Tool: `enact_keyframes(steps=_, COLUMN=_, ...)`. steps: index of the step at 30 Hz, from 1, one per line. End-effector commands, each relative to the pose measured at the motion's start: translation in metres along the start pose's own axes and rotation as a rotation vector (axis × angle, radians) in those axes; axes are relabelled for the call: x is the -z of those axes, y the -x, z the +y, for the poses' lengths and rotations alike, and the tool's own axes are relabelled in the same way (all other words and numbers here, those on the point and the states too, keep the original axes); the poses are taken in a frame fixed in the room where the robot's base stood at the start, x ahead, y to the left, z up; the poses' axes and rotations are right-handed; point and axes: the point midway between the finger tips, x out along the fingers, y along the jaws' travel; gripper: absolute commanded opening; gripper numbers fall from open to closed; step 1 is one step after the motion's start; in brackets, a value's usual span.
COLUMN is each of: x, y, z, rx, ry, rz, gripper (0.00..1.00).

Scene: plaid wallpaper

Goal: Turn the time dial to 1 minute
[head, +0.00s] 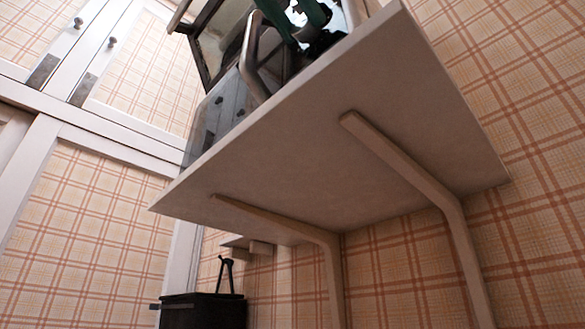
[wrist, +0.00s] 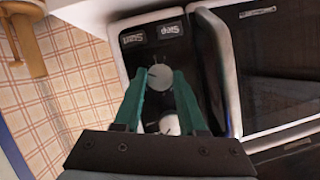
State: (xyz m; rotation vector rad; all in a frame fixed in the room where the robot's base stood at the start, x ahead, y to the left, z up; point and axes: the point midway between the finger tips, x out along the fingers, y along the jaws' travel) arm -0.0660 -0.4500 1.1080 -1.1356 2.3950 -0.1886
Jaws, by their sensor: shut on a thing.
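The microwave's dark control panel (wrist: 133,62) fills the middle of the wrist view. It carries two round dials: an upper grey one (wrist: 159,80), close to the button end, and a lower pale one (wrist: 170,126). No dial scale is readable, so I cannot tell which is the time dial. My gripper (wrist: 162,73) has its green fingers on either side of the upper dial and is shut on it. The lower dial shows between the fingers, partly hidden by the gripper body. In the head view my gripper (head: 308,22) shows at the top edge, above the shelf; the dials are hidden there.
Two buttons (wrist: 152,34) marked Start and Stop sit beyond the upper dial. A pale microwave handle (wrist: 215,60) runs close to the right of my fingers. The shelf (head: 330,140) under the microwave is seen from below. A dark container (head: 203,310) stands low down.

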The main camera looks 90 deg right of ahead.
Motion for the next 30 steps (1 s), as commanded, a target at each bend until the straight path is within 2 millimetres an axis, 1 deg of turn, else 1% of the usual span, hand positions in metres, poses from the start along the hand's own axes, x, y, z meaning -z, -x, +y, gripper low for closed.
enact_keyframes(steps=5, x=0.0003, y=0.0002, z=-0.0009, rx=-0.009, ry=0.024, rz=-0.002, gripper=0.00)
enact_keyframes(steps=11, x=0.0016, y=0.0009, z=-0.0026, rx=-0.043, ry=0.111, rz=-0.002, gripper=0.00)
enact_keyframes(steps=17, x=0.0017, y=0.0012, z=-0.0044, rx=-0.104, ry=0.260, rz=-0.003, gripper=0.00)
enact_keyframes(steps=30, x=-0.0007, y=-0.0001, z=-0.0065, rx=-0.262, ry=0.640, rz=0.000, gripper=0.00)
